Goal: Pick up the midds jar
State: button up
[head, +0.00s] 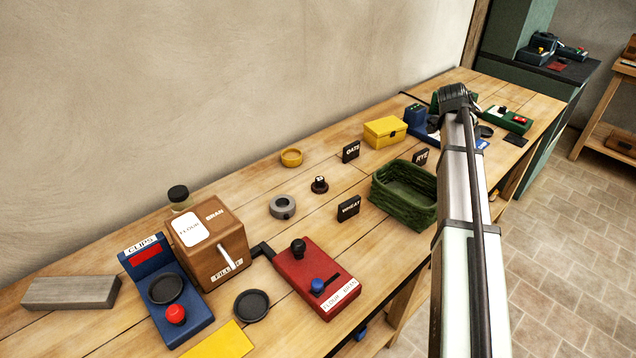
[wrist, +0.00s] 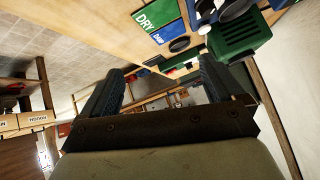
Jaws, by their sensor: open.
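A jar with a black lid (head: 178,193) stands behind the brown flour and bran box at the left of the bench. The box hides most of it and no label shows, so I cannot tell whether it is the midds jar. No other jar is clear in either view. My gripper (wrist: 161,68) is open and shows nothing between its fingers in the wrist view. In the head view my arm reaches over the far right part of the bench, well away from the jar, and its fingers are not clear there.
The brown box (head: 208,248), blue clips scale (head: 190,300) and red device (head: 315,280) crowd the near bench. A green basket (head: 402,212) and yellow box (head: 384,132) stand farther right. In the wrist view, a green DRY sign (wrist: 157,15) lies near a dark green device (wrist: 235,38).

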jog(key=a+r+t+y, duration=0.15)
jog(key=a+r, duration=0.25)
jog(key=a, duration=0.9)
jog(key=a+r+y, duration=0.3)
jog(key=a, duration=1)
jog(key=m+g+y, duration=0.2)
jog(key=m+g, duration=0.2)
jog(key=g, duration=0.4)
send_over(178, 192)
notch_tip(178, 192, down, 4)
jog(key=shift+w+f, duration=0.1)
jog(key=shift+f, duration=0.1)
jog(key=shift+s+a+f, duration=0.1)
jog(key=shift+s+f, duration=0.1)
jog(key=shift+f, duration=0.05)
notch_tip(178, 192, down, 7)
jog(key=shift+f, duration=0.15)
jog(key=shift+w+f, duration=0.15)
jog(key=shift+f, duration=1.4)
jog(key=shift+w+f, duration=0.15)
jog(key=shift+f, duration=1.35)
jog(key=shift+c, duration=0.2)
